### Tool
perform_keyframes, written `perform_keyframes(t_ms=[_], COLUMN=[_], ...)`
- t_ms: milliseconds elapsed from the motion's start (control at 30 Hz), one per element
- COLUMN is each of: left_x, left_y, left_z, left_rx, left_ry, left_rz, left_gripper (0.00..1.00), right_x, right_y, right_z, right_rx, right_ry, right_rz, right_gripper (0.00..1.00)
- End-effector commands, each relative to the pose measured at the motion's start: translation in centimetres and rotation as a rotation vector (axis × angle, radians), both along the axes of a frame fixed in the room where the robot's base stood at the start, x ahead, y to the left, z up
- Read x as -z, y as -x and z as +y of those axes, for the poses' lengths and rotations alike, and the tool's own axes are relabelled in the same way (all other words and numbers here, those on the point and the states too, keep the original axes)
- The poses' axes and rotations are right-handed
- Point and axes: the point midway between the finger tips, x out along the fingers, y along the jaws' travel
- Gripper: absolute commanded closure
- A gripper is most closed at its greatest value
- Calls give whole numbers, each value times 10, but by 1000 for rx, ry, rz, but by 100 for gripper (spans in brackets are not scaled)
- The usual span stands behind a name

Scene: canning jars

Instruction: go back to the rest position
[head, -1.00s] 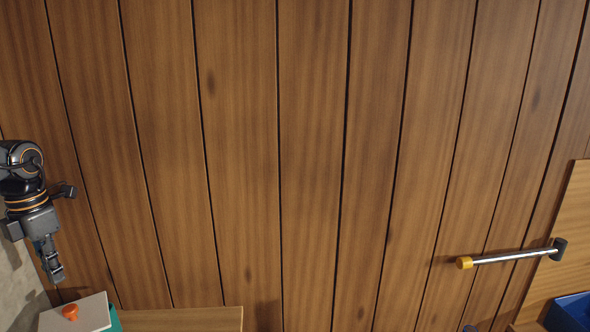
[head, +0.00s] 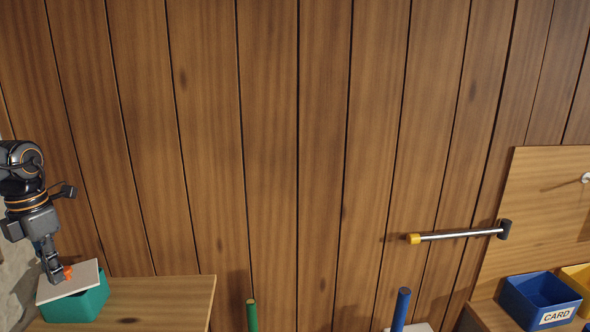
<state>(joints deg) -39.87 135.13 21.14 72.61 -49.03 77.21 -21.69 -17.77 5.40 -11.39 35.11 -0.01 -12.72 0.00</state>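My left gripper (head: 52,268) hangs fingers down at the left edge of the head view. It is seen from the side, and whether its fingers are open or shut cannot be told. In the picture it overlaps a pale lid (head: 82,287) with an orange knob (head: 68,272). I cannot tell whether it touches the lid or is in front of it. The lid lies askew on a teal box (head: 88,305). My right gripper is not in view.
The teal box stands on a wooden top (head: 160,300). A green post (head: 252,315) and a blue post (head: 400,310) rise at the bottom. A bar with a yellow end (head: 455,235) is in front of the plank wall. A blue CARD bin (head: 540,298) and a yellow bin (head: 578,275) are at right.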

Motion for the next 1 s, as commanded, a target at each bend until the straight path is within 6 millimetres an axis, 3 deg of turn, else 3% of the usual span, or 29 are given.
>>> perform_keyframes(t_ms=[233,667,867,1000], left_x=[28,100,148,176], left_y=[2,6,14,24], left_z=[4,3,-4,-7], left_rx=[-62,-323,-658,-978], left_ry=[107,432,711,896], left_rz=[-72,-306,-499,-629], left_gripper=[100,100,100,100], right_x=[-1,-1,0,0], right_y=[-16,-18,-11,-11], right_z=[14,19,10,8], right_rx=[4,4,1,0], right_ry=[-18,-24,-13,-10], right_rz=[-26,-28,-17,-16], right_gripper=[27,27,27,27])
